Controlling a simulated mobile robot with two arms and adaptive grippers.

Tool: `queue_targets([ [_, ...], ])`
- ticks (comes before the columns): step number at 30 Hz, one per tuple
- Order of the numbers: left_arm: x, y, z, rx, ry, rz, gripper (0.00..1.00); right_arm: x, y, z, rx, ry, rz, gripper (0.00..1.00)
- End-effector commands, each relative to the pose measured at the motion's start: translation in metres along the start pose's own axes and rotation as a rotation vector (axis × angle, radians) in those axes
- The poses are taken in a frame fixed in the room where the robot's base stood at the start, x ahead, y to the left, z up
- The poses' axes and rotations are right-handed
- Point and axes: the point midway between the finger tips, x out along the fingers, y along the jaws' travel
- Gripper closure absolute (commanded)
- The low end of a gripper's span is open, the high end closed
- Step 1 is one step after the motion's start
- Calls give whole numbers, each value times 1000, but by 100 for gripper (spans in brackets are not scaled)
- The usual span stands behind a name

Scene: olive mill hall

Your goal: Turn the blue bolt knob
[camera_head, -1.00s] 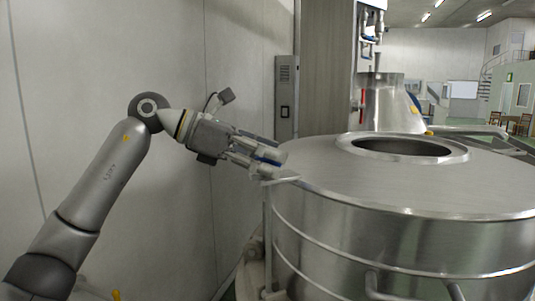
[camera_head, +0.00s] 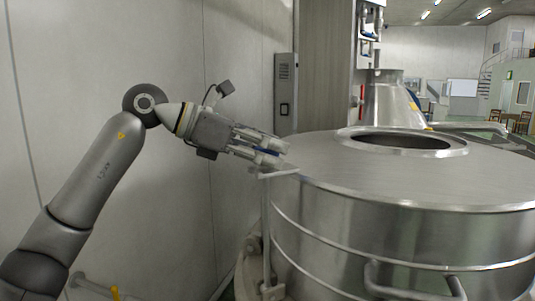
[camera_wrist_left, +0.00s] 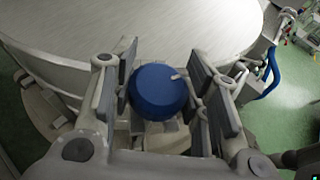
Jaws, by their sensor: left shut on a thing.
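The blue bolt knob (camera_wrist_left: 158,95) is round and faceted, with a small pale mark near its upper right edge. It stands at the rim of the big steel vat (camera_head: 400,235). My left gripper (camera_head: 270,151) reaches in from the left to the vat's near left edge. In the left wrist view its pads lie on both sides of the knob, shut on it. In the head view the fingers hide most of the knob, and only a strip of blue shows. My right gripper is in neither view.
The vat has a round opening (camera_head: 405,141) on top and a bent handle (camera_head: 410,293) at the front. A pale wall (camera_head: 240,60) with a grey box (camera_head: 286,95) stands behind my left arm. A blue hose (camera_wrist_left: 273,75) hangs beyond the vat.

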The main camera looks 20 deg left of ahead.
Motion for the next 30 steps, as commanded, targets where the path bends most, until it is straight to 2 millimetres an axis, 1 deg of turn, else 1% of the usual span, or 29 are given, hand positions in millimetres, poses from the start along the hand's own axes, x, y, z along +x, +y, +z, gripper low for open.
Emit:
queue_targets([
  [1,0,0,-3,-8,0,35,81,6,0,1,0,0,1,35],
  [3,0,0,-3,-28,-1,84,81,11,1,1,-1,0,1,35],
  [12,1,0,-2,-119,-1,303,81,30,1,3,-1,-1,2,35],
  [18,1,0,-2,-171,0,419,81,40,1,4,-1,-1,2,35],
  [24,1,0,-2,-205,3,492,81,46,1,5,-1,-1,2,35],
  [30,2,1,-3,-221,6,524,81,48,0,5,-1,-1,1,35],
])
